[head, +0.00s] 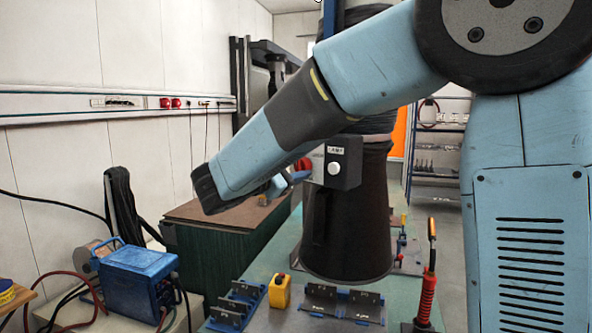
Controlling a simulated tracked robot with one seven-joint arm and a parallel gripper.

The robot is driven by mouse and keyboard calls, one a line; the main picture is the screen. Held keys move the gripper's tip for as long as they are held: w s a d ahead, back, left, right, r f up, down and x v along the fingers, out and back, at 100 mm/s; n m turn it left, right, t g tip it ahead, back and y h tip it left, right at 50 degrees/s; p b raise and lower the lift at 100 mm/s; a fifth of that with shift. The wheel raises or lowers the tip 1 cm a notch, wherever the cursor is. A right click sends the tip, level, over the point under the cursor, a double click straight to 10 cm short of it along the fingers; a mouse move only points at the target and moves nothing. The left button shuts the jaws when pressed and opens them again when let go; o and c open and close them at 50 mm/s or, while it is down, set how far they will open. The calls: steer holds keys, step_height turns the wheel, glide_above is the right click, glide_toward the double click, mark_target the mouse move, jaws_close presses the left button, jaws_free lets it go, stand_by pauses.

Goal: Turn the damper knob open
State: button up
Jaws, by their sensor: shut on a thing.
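The damper box (345,158) is a dark box with a white round button and small labels, fixed to the front of the black fume hood (350,225). The red damper knob (303,164) sits on the box's left side, partly hidden by my gripper. My gripper (296,177) reaches the knob from the left, at the end of my blue arm, and is shut on it. The knob's exact angle is too small to tell.
Below the hood is a green table (262,266) with dark fixtures (342,304), a yellow block (280,291) and a red-handled torch (427,295) standing upright. A blue welding unit (135,280) stands at lower left. A brown-topped cabinet (215,213) is behind my gripper.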

steer(key=m, duration=0.5)
steer(key=shift+f+m, duration=0.1)
steer(key=shift+m, duration=0.2)
steer(key=shift+s+m, duration=0.1)
steer(key=shift+m, duration=1.7)
steer(key=shift+f, duration=0.15)
steer(key=o, duration=1.1)
steer(key=shift+c, duration=0.2)
steer(key=shift+r, duration=0.2)
steer(key=v, duration=1.3)
steer(key=shift+s+a, duration=0.2)
steer(key=shift+a, duration=0.15)
